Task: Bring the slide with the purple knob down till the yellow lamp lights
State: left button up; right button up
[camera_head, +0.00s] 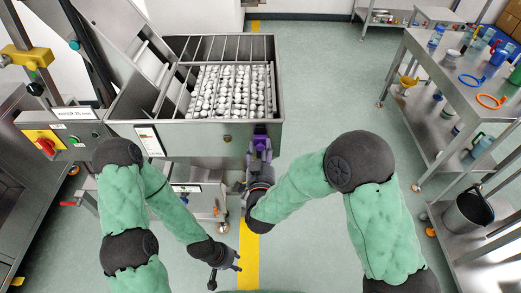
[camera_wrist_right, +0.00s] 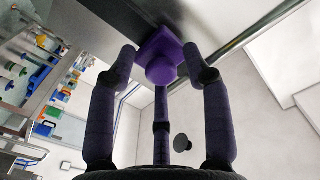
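The purple knob (camera_head: 261,143) is at the right end of the front face of the steel hopper. In the right wrist view the knob (camera_wrist_right: 162,62) is a square purple plate with a rounded end facing me. My right gripper (camera_head: 259,166) is just below the knob in the head view. Its fingers (camera_wrist_right: 160,62) are spread on either side of the knob, with visible gaps. My left gripper (camera_head: 227,274) hangs low over the floor, empty, with its fingers apart. A small dull round fitting (camera_head: 227,138) is on the hopper front; I cannot tell whether it is the yellow lamp.
The steel hopper (camera_head: 190,137) holds many white caps on a slatted ramp. A panel with a red switch (camera_head: 45,147) is at left. A steel table (camera_head: 440,70) with jugs and rings stands at right, near a bucket (camera_head: 467,213). The floor between is clear.

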jog(key=s, duration=1.2)
dwell(0.6)
jog(key=w+d+f+g+y+p, duration=0.15)
jog(key=f+g, duration=0.25)
jog(key=f, duration=0.5)
jog(key=d+f+g, duration=0.3)
jog(key=f+g, duration=0.1)
jog(key=f, duration=0.4)
jog(key=s+d+f+g+y+p, duration=0.1)
jog(key=s+d+f+g+y, duration=0.1)
jog(key=s+d+f+g, duration=0.3)
jog(key=s+f+g, duration=0.4)
jog(key=s+f, duration=0.4)
jog(key=s, duration=0.2)
jog(key=shift+d+f+n+g, duration=0.15)
jog(key=shift+f+n+g, duration=0.1)
jog(key=shift+n+g, duration=0.05)
jog(key=shift+y, duration=0.25)
dwell(2.2)
